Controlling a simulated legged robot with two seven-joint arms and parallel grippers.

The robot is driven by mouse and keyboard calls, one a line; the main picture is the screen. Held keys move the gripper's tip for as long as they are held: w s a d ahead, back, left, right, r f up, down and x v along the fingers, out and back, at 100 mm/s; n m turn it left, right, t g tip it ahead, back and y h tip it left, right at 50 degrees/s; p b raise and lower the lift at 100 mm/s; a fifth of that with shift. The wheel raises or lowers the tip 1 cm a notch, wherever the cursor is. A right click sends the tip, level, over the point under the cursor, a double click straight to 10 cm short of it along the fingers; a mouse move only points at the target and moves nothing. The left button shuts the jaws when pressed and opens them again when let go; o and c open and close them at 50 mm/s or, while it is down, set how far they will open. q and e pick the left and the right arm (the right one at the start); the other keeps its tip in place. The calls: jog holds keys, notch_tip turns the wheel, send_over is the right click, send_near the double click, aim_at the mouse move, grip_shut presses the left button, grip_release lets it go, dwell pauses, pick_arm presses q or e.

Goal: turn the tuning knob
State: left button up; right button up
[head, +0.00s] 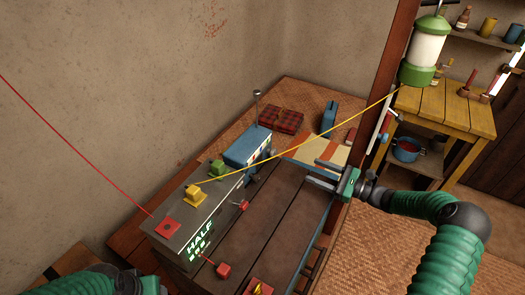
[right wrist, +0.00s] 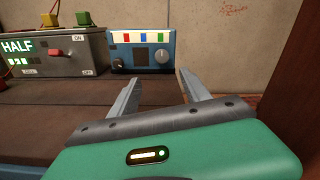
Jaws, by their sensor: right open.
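A blue radio-like box (head: 247,146) with an upright antenna sits at the back of the dark plank table. In the right wrist view the blue box (right wrist: 120,60) shows its front, with red, green and blue marks along the top. A round grey knob (right wrist: 162,55) is on the right part of that front. My right gripper (head: 313,172) is open and empty, to the right of the box and apart from it. In the right wrist view the knob appears just above the gap between my open fingertips (right wrist: 159,74). Only part of my left arm shows at the lower left.
A grey control box (head: 195,215) with a lit HALF display, yellow and green blocks and a red lever stands left of the blue box. A yellow cord runs to a green lantern (head: 428,50) by the wooden post (head: 385,85). Plaid cloth (head: 281,119) lies behind.

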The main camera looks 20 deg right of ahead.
aim_at(275, 154)
jog(key=shift+w+d, duration=0.15)
jog(key=shift+w, duration=0.05)
jog(key=x, duration=0.4)
jog(key=shift+w+d+f+p, duration=0.1)
jog(key=shift+w+d+p, duration=0.1)
jog(key=shift+w+p, duration=0.1)
jog(key=x, duration=1.1)
jog(key=shift+s+a+f, duration=0.1)
jog(key=shift+s+a, duration=0.15)
jog(key=shift+a, duration=0.3)
jog(key=shift+w, duration=0.2)
jog(key=shift+w+d, duration=0.15)
jog(key=shift+d, duration=0.2)
jog(key=shift+a, duration=0.45)
jog(key=c, duration=0.8)
grip_shut()
pick_arm(q)
jog(key=shift+s+d+r, duration=0.1)
jog(key=shift+d+r, duration=0.6)
pick_arm(e)
jog(key=shift+d, duration=0.15)
